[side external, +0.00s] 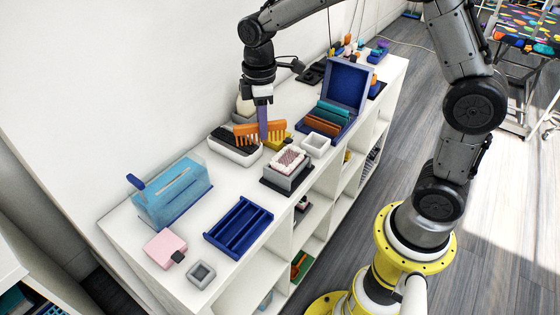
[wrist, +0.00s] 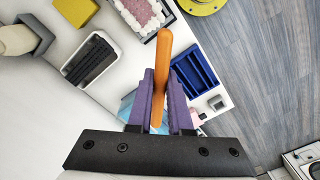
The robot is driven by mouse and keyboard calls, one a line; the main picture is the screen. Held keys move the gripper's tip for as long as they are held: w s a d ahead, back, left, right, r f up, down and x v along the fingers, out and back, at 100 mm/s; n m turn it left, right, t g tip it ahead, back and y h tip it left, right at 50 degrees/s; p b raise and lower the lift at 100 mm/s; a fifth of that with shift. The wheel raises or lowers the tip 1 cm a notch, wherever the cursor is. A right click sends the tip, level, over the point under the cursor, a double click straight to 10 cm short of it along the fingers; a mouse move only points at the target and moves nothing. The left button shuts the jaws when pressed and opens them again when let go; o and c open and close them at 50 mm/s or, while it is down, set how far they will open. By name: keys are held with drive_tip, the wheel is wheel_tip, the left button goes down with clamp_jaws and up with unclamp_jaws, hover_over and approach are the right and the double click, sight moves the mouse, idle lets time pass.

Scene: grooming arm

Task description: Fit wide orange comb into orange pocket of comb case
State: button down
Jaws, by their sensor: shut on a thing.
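My gripper (side external: 263,134) has purple fingers and is shut on the wide orange comb (side external: 246,133). In the side view the comb is held level with its teeth down, above the shelf top and close by a white tray. In the wrist view the comb (wrist: 163,50) shows edge-on between the fingers (wrist: 161,82). The open blue comb case (side external: 349,82) stands to the right of my gripper, farther along the shelf, with its lid raised. Teal and orange-brown strips show inside it; which is the orange pocket I cannot tell. My gripper is apart from the case.
A white tray with a dark inset (side external: 228,149), a yellow block (side external: 284,141), a pink-and-white bristled block (side external: 289,159) and a white square dish (side external: 315,144) stand around the comb. A slotted blue tray (side external: 239,228), pink block (side external: 165,249) and light-blue box (side external: 173,191) are nearer the front.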

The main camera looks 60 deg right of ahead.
drive_tip(key=w+d+f+m, duration=0.1)
drive_tip(key=w+d+m, duration=0.2)
drive_tip(key=d, duration=0.6)
drive_tip(key=w+d+f+m, duration=0.1)
drive_tip(key=w+d+m, duration=0.2)
drive_tip(key=d, duration=0.7)
drive_tip(key=s+d+f+m, duration=0.1)
drive_tip(key=s+d+f, duration=0.1)
drive_tip(key=d, duration=0.5)
drive_tip(key=s+d+f+m, duration=0.2)
drive_tip(key=s+d, duration=0.2)
drive_tip(key=d, duration=0.3)
drive_tip(key=shift+f, duration=0.4)
drive_tip(key=shift+a+f, duration=0.1)
drive_tip(key=shift+f, duration=2.8)
drive_tip(key=shift+f, duration=1.8)
